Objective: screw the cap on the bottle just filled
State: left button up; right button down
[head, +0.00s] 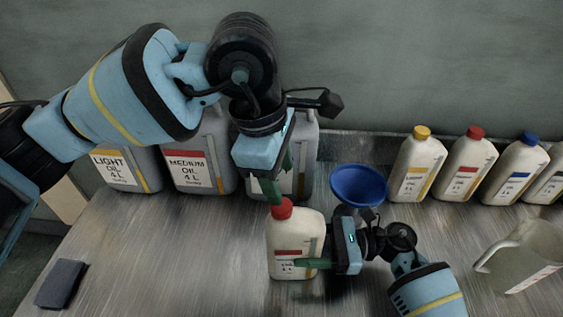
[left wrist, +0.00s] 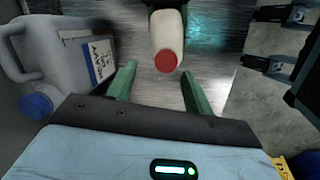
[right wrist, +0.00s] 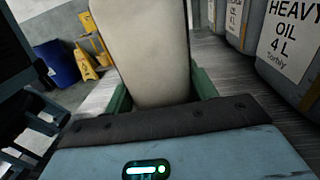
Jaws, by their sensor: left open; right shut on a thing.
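A cream bottle (head: 285,235) with a red-banded label stands upright on the metal bench in the head view. A red cap (head: 282,209) sits on its mouth; how tightly it is screwed I cannot tell. My right gripper (head: 318,264) is shut on the bottle's body from the right. The bottle (right wrist: 150,50) fills the space between its fingers in the right wrist view. My left gripper (head: 272,188) is open, pointing down just above the cap. In the left wrist view the red cap (left wrist: 166,62) lies just ahead of the left gripper's spread fingers (left wrist: 160,88), not gripped.
A blue funnel (head: 358,185) stands right of the bottle. Large grey oil cans (head: 208,150) stand behind on the left. Several capped bottles (head: 464,168) line the back right. A dark block (head: 62,284) lies front left.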

pick_arm(q)
jog(key=n, duration=0.5)
jog(key=shift+r, duration=0.15)
jog(key=n, duration=0.3)
jog(key=shift+d+r+y, duration=0.1)
jog(key=shift+y, duration=0.2)
jog(key=n, duration=0.6)
jog(key=shift+r+n+g+y, duration=0.2)
jog(key=shift+n+g+y, duration=0.1)
jog(key=n, duration=0.3)
jog(key=shift+r, duration=0.1)
jog(key=n, duration=0.4)
jog(key=shift+s+d+r+n, duration=0.1)
jog(key=shift+r+n, duration=0.05)
jog(key=shift+n, duration=0.15)
jog(key=n, duration=0.4)
jog(key=n+y, duration=0.1)
jog(key=n, duration=0.2)
jog(key=shift+r+g, duration=0.25)
jog(key=shift+g, duration=0.05)
jog(key=shift+f, duration=0.15)
